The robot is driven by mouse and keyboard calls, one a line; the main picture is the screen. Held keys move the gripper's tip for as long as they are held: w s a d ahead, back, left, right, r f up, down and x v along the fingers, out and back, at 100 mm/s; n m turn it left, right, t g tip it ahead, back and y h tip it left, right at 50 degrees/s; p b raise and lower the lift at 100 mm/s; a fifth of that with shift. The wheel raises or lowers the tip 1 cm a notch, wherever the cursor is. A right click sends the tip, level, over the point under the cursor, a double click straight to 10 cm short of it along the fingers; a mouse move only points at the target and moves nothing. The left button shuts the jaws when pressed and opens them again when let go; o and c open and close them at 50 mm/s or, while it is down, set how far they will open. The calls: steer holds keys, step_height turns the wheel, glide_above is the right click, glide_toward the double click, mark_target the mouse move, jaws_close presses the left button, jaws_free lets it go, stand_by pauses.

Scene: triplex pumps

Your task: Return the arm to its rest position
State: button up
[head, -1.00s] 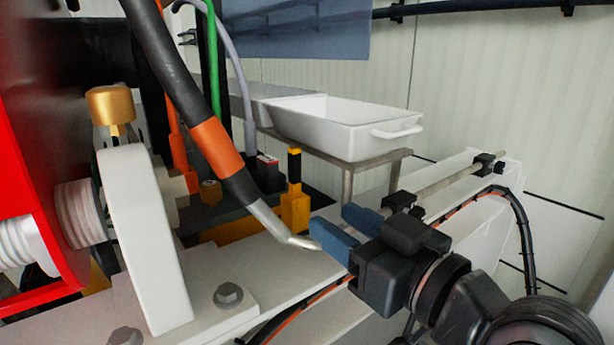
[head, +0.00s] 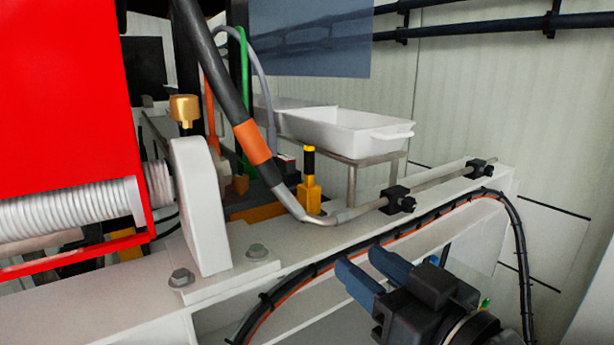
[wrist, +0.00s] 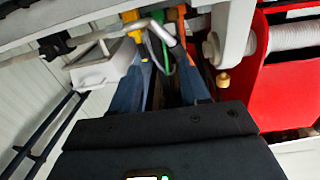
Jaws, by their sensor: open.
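My gripper (head: 372,278) is at the lower right of the head view, with its two blue fingers apart and nothing between them. It stands in front of the white beam (head: 300,262), below the hose and the rod. In the wrist view my gripper (wrist: 163,85) also shows open and empty, its blue fingers pointing toward the beam. The black hose with an orange band (head: 252,142) comes down from above and ends in a bent metal pipe (head: 312,217) at the rod on top of the beam. The gripper is apart from the hose.
A red housing with a ribbed hose (head: 70,213) is at the left. A white tray (head: 345,133) stands on a table behind the beam. A yellow post (head: 309,190) stands behind the pipe. A black and orange cable (head: 400,228) runs along the beam's front.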

steer(key=s+d+f+m+h, duration=0.3)
steer(key=s+d+f, duration=0.2)
steer(key=s+f, duration=0.3)
steer(key=s+d+f+m+h, duration=0.2)
steer(key=s+d+f+h, duration=0.25)
steer(key=s+f, duration=0.35)
steer(key=s+d+h, duration=0.1)
steer(key=s+d, duration=0.1)
steer(key=s, duration=0.8)
steer(key=s+d, duration=0.2)
steer(key=s, duration=0.7)
steer(key=shift+s+d+f+m+h, duration=0.25)
steer(key=shift+s+f+m+h, duration=0.05)
steer(key=shift+s+m+h, duration=0.1)
